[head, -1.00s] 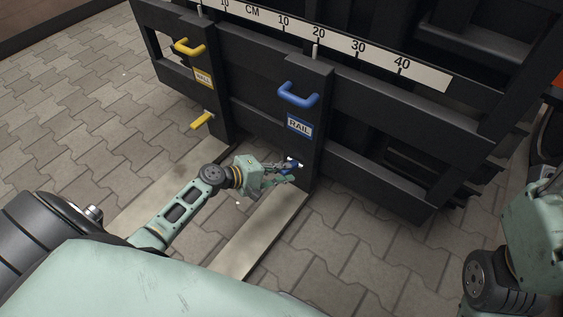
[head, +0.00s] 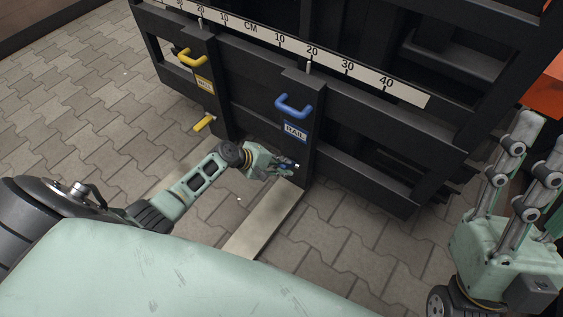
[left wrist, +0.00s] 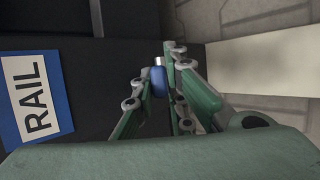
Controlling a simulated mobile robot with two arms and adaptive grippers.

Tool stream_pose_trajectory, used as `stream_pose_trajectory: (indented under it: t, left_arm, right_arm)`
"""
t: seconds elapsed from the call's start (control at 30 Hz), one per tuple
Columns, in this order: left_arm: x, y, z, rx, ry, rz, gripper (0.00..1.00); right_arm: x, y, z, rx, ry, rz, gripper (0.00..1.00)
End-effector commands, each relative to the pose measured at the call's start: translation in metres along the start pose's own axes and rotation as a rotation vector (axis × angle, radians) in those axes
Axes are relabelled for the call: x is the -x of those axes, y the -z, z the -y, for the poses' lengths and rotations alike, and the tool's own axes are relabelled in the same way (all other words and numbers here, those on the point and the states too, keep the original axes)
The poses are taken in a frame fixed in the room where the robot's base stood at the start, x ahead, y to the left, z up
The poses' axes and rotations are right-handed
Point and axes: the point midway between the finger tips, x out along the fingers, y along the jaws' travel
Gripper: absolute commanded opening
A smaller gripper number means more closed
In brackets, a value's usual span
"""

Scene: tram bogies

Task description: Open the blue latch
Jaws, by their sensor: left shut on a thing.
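The blue latch (head: 286,166) is a small lever with a pale tip, low on the dark post under the blue "RAIL" label (head: 295,130). My left gripper (head: 287,167) is shut on it. In the left wrist view the blue latch (left wrist: 159,83) shows between the fingers of the left gripper (left wrist: 165,70), which hide part of it. My right gripper (head: 545,135) is at the right edge of the head view, its fingers pointing up and apart, with nothing seen between them, far from the latch.
A blue handle (head: 294,106) is fixed above the label. A second post at left has a yellow handle (head: 192,59) and a yellow lever (head: 204,123). A centimetre scale (head: 345,66) runs along the top rail. Pale strips (head: 265,218) lie on open paving.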

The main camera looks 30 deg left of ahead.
Motion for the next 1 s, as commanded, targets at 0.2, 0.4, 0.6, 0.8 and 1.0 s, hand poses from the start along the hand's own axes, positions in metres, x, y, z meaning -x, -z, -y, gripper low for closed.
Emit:
stream_pose_trajectory:
  t: [0.2,0.4,0.6,0.8,1.0]
  left_arm:
    - [0.002,0.000,-0.009,0.019,0.051,-0.002,0.00]
    - [0.001,0.000,-0.012,0.037,0.096,-0.002,0.00]
    - [0.000,0.000,-0.015,0.050,0.127,-0.001,0.00]
    - [-0.001,0.000,-0.015,0.058,0.146,-0.001,0.00]
    - [-0.001,0.001,-0.015,0.062,0.153,-0.001,0.00]
  right_arm:
    - [0.002,-0.064,-0.007,0.018,-0.009,0.327,0.40]
    - [0.023,-0.107,-0.013,0.030,-0.019,0.569,0.40]
    - [0.044,-0.134,-0.018,0.037,-0.028,0.739,0.40]
    - [0.059,-0.148,-0.021,0.041,-0.033,0.839,0.40]
    - [0.066,-0.153,-0.022,0.042,-0.036,0.880,0.40]
